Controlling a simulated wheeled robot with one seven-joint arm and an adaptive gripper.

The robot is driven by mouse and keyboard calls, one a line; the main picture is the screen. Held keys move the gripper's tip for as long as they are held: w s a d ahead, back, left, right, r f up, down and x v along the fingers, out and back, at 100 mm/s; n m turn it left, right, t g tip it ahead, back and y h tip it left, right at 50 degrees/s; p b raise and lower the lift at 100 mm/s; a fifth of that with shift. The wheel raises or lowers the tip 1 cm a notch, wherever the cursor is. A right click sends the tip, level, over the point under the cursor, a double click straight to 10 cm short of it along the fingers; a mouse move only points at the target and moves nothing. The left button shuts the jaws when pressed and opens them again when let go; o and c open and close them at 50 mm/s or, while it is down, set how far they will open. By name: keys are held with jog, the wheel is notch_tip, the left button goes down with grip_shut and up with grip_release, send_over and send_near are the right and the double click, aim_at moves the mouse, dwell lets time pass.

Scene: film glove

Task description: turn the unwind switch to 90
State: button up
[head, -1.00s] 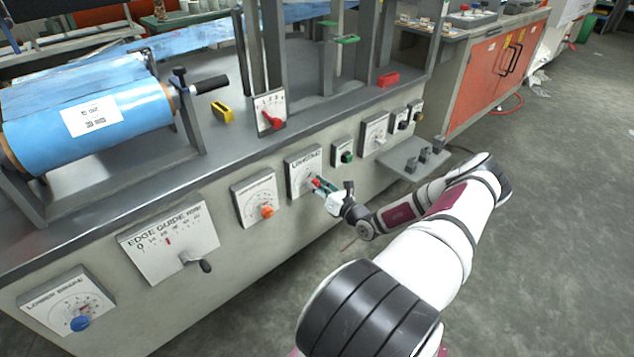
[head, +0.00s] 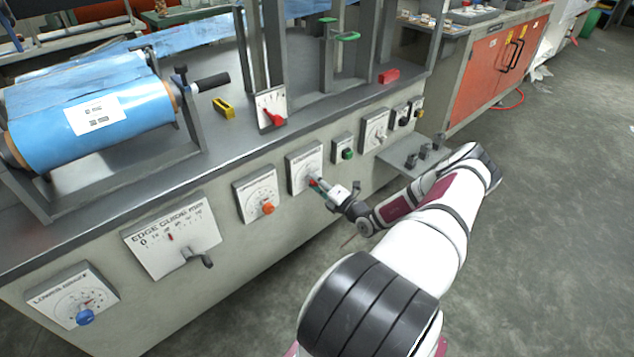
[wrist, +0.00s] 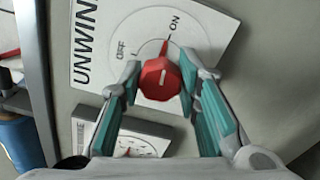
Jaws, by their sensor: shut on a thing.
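The unwind switch is a red knob (wrist: 160,80) on a white plate (wrist: 95,45) lettered "UNWIN…", with OFF and ON marks. In the wrist view the knob's narrow red tip points toward the line by ON. My gripper (wrist: 160,74) is shut on the knob, one teal-padded finger on each side. In the head view my gripper (head: 318,187) reaches the unwind plate (head: 303,165) on the machine's front from the lower right. There the knob is mostly hidden by the fingers.
Left of the unwind plate is a dial with an orange knob (head: 268,208); right of it is a green button (head: 347,154). A small grey shelf (head: 400,160) juts out further right. Open floor (head: 530,230) lies to the right.

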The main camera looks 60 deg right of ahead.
jog(key=shift+m, duration=0.7)
jog(key=o, duration=1.2)
jog(key=v, duration=1.2)
